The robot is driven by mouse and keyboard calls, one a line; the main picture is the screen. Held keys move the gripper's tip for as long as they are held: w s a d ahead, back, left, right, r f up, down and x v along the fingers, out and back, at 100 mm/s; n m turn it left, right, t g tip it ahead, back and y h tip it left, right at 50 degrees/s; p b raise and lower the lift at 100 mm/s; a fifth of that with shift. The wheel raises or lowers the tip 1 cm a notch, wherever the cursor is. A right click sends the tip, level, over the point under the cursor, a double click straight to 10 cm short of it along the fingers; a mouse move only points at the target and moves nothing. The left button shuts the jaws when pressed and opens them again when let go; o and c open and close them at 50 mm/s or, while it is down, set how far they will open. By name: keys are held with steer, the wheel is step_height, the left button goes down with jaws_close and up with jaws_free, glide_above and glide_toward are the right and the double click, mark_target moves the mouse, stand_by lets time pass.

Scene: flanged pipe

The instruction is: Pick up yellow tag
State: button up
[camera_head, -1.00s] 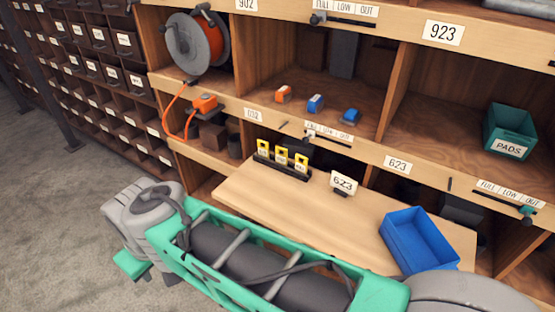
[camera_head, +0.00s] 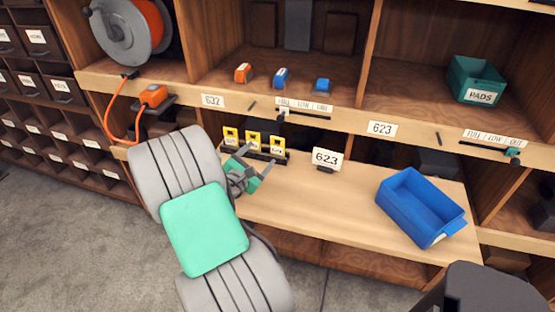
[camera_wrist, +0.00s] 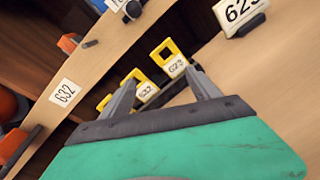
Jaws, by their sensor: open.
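Three yellow tags stand upright in a row in a black holder on the pull-out wooden shelf. In the head view they are the left tag (camera_head: 231,137), the middle tag (camera_head: 253,139) and the right tag (camera_head: 277,146). My gripper (camera_head: 257,161) is open and empty, just in front of the holder. In the wrist view, the right tag (camera_wrist: 177,67) appears to read 623 and shows between the fingertips (camera_wrist: 161,78). The middle tag (camera_wrist: 146,91) is beside the left finger, its number unclear. The left tag (camera_wrist: 104,103) is partly hidden by that finger.
A white 623 sign (camera_head: 326,159) stands right of the holder. A blue bin (camera_head: 420,207) sits further right on the shelf. Small orange and blue items (camera_head: 281,78) and a teal PADS box (camera_head: 478,80) are in the upper cubbies. An orange cable reel (camera_head: 130,30) is at upper left.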

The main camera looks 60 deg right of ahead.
mark_target(277, 145)
steer(key=n, duration=0.1)
steer(key=s+d+f+n+h, duration=0.1)
steer(key=n, duration=0.1)
steer(key=s+d+n, duration=0.1)
steer(key=n, duration=0.1)
steer(key=shift+s+f+t+h, duration=0.15)
steer(key=shift+f+t+h, duration=0.15)
steer(key=shift+f+t, duration=0.1)
steer(key=shift+n, duration=0.5)
steer(key=d, duration=0.4)
steer(key=d+p, duration=0.1)
steer(key=d, duration=0.2)
steer(key=shift+w+d+r, duration=0.15)
steer(key=shift+w+d, duration=0.05)
steer(key=shift+d, duration=0.2)
steer(key=shift+a, duration=0.1)
steer(key=c, duration=1.4)
